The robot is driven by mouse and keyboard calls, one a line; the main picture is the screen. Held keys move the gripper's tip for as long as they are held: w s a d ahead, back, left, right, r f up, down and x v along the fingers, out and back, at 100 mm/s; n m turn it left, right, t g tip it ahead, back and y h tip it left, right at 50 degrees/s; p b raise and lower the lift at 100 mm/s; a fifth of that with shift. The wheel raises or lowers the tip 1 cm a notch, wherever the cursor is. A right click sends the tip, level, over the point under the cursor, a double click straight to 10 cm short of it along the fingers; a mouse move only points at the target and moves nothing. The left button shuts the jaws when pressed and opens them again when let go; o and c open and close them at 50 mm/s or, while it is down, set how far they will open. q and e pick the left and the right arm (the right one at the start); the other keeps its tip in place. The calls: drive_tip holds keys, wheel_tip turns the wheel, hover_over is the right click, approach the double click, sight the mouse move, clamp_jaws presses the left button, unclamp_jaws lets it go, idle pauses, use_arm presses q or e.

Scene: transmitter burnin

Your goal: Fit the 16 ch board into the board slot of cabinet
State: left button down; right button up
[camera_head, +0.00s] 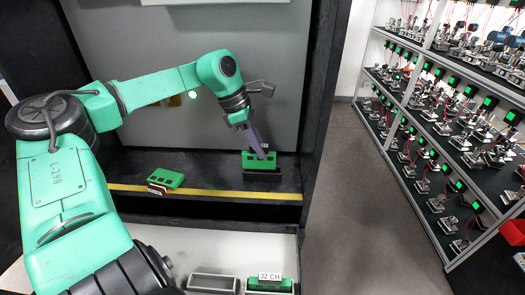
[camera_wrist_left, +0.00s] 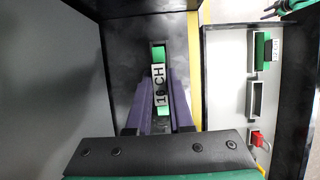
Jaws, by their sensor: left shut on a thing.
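The 16 ch board (camera_head: 258,163) is a green board with a white label, inside the cabinet (camera_head: 215,190). In the left wrist view the board (camera_wrist_left: 158,100) shows its label, partly covered, between purple fingers. My left gripper (camera_head: 262,154) is shut on it from above. The board stands upright at a black board slot (camera_head: 262,181) on the cabinet's dark floor. Its lower edge is hidden, so I cannot tell how deep it sits.
Another green board (camera_head: 166,179) lies on the cabinet floor to the left, near the yellow edge strip (camera_head: 225,194). Below, a rack holds a 32 CH board (camera_head: 270,284) beside an empty holder (camera_head: 213,283). A red item (camera_wrist_left: 257,139) also sits there. Shelves stand right.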

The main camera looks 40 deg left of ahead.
sight(262, 168)
use_arm(q)
drive_tip(key=shift+w+d, duration=0.25)
drive_tip(key=shift+d, duration=0.05)
drive_tip(key=shift+d+f+p, duration=0.15)
drive_tip(key=shift+f+p, duration=0.15)
wheel_tip(262, 168, down, 3)
drive_tip(key=shift+r+p, duration=0.2)
drive_tip(key=shift+p, duration=0.3)
drive_tip(key=shift+f, duration=0.2)
drive_tip(key=shift+f+b, duration=0.2)
drive_tip(key=shift+b, duration=0.15)
drive_tip(key=c, duration=0.8)
unclamp_jaws()
drive_tip(key=shift+r, duration=0.1)
drive_tip(key=shift+r+p, duration=0.3)
drive_tip(key=shift+p, duration=0.15)
drive_tip(key=b+v, duration=0.1)
drive_tip(key=v, duration=1)
drive_tip(key=shift+a+r+b, duration=0.2)
drive_tip(key=shift+r+b, duration=0.15)
